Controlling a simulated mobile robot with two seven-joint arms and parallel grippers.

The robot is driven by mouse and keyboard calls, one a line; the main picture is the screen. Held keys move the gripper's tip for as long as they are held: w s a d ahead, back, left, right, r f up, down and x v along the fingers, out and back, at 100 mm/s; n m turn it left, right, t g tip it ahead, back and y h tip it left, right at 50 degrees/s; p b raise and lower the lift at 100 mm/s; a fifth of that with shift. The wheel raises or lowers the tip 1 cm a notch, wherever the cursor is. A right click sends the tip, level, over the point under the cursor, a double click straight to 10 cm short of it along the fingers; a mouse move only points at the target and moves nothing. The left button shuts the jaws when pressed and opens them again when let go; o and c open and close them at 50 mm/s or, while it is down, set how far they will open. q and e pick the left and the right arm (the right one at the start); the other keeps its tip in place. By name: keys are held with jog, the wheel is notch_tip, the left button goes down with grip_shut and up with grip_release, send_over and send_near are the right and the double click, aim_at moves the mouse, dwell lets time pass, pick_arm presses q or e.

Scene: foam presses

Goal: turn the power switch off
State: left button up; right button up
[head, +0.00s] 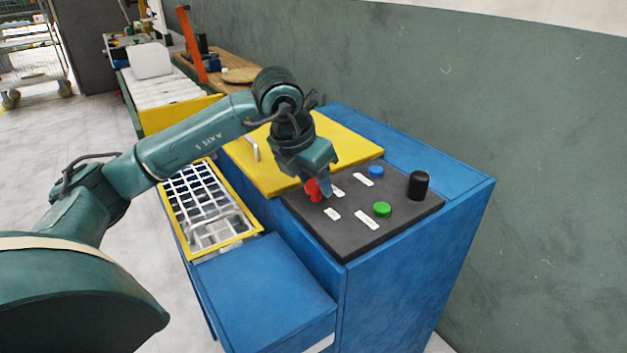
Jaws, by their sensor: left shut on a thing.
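The dark control panel (330,230) lies on top of the blue press cabinet. A red knob (313,191) stands near its left corner, and a blue button (376,172), a green button (382,209) and a tall black knob (418,185) stand on the rest of it. I cannot read which control is the power switch. My left gripper (323,188) points down over the left corner of the panel. It is shut on the red knob, which its fingers partly hide. My right gripper is not in view.
White label plates (367,220) lie beside the controls. A yellow lid (345,145) with a handle sits behind the panel. A yellow-rimmed tray with a metal grid (200,205) is at the left. A green wall (540,120) stands close on the right.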

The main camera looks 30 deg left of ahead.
pick_arm(q)
jog(key=shift+n+y, duration=0.4)
jog(key=shift+n, duration=0.4)
jog(key=o, duration=1)
jog(key=shift+c, duration=0.2)
jog(key=shift+r, duration=0.1)
jog(key=v, duration=1.3)
jog(key=shift+d, duration=0.1)
